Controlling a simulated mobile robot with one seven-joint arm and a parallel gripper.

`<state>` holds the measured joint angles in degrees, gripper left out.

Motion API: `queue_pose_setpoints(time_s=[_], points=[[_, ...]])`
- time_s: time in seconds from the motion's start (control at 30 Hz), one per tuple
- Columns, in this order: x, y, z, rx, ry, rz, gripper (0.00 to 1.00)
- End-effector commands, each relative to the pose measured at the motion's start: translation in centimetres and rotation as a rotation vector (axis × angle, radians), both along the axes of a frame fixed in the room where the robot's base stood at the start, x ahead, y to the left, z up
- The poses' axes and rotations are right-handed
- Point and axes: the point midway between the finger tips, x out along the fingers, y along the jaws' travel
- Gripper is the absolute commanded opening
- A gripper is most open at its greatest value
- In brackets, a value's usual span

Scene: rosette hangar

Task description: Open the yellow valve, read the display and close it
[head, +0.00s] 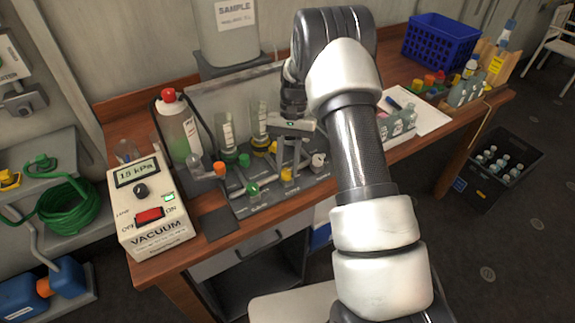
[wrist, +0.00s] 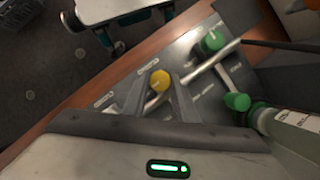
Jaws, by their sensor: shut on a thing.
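The yellow valve (head: 287,174) is a small yellow knob on the grey manifold panel. It also shows in the wrist view (wrist: 159,81), between my fingertips. My gripper (head: 288,168) reaches down from above and is shut on this knob; in the wrist view the two fingers (wrist: 158,86) stand on either side of it. The display (head: 138,172) is on the beige vacuum box at the left and reads 15 kPa. The knob's handle direction is partly hidden by the fingers.
A green valve (head: 252,189) and a white valve (head: 318,160) sit on either side of the yellow one. Glass tubes (head: 227,130) and a red-capped bottle (head: 178,130) stand behind. A blue crate (head: 440,40) stands at the back right. A dark pad (head: 218,224) lies beside the vacuum box.

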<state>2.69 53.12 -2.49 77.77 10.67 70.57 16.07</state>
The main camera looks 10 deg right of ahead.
Motion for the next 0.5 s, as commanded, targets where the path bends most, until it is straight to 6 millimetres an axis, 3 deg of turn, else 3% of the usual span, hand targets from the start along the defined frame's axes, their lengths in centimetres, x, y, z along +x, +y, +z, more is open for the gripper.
queue_pose_setpoints(time_s=[0.23,0.27,0.3,0.37,0.5], points=[[0.02,-0.05,-0.02,-0.001,-0.001,0.001,0.04],[0.01,-0.05,-0.02,0.000,-0.001,0.001,0.31],[0.02,-0.04,-0.02,0.000,-0.001,0.001,0.38],[0.01,-0.04,-0.02,0.000,-0.001,0.000,0.44],[-0.01,-0.02,-0.02,0.000,0.000,0.000,0.44]])
